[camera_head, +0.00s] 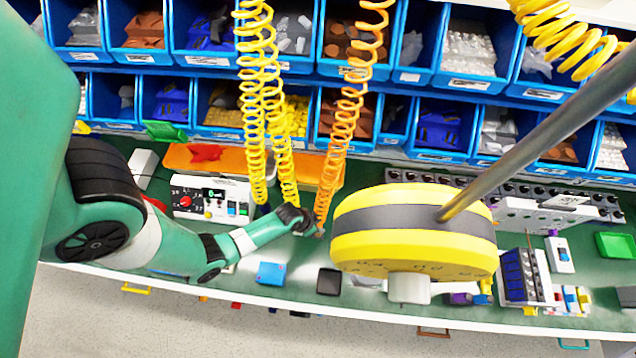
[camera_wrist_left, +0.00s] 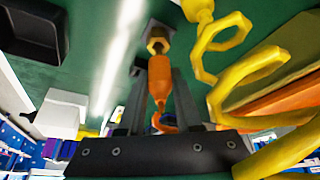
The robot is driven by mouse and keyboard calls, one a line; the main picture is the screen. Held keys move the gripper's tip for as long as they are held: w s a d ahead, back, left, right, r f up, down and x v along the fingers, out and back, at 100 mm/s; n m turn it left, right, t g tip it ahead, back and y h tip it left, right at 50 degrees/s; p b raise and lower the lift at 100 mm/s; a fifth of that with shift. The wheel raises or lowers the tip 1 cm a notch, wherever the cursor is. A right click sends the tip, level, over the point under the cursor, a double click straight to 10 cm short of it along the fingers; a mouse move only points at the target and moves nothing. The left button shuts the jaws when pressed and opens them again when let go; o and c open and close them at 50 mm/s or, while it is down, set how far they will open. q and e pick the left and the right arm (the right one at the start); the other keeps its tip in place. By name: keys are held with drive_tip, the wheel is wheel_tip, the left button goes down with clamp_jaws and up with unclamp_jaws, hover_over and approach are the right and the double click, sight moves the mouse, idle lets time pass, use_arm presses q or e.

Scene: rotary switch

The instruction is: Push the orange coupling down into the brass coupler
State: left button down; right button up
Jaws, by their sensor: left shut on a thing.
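My left gripper (camera_head: 316,232) is over the bench at the lower end of the orange coiled hose (camera_head: 343,125). In the left wrist view its fingers (camera_wrist_left: 159,80) are shut on the orange coupling (camera_wrist_left: 159,84), a short cylinder with orange hose at its near end. The brass coupler (camera_wrist_left: 157,44) shows just beyond the coupling's far end, in line with it. They look touching or nearly so; I cannot tell how deep the coupling sits. In the head view the gripper hides the coupling and coupler. My right gripper is not in view.
Yellow coiled hoses (camera_head: 268,110) hang beside the gripper; one also passes close in the left wrist view (camera_wrist_left: 222,95). A large yellow-and-grey disc (camera_head: 412,245) blocks the bench to the right. A white control box (camera_head: 210,197) stands to the left. Blue bins (camera_head: 275,70) line the back.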

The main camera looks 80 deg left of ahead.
use_arm(q)
drive_tip(key=shift+f+b, duration=1.15)
drive_tip(key=shift+f, duration=0.4)
idle(1.2)
drive_tip(key=c, duration=0.5)
unclamp_jaws()
drive_tip(key=p+v, duration=0.7)
drive_tip(key=v, duration=0.4)
drive_tip(key=shift+s+d+r, duration=0.1)
drive_tip(key=shift+s+r, duration=0.1)
drive_tip(key=shift+r, duration=0.1)
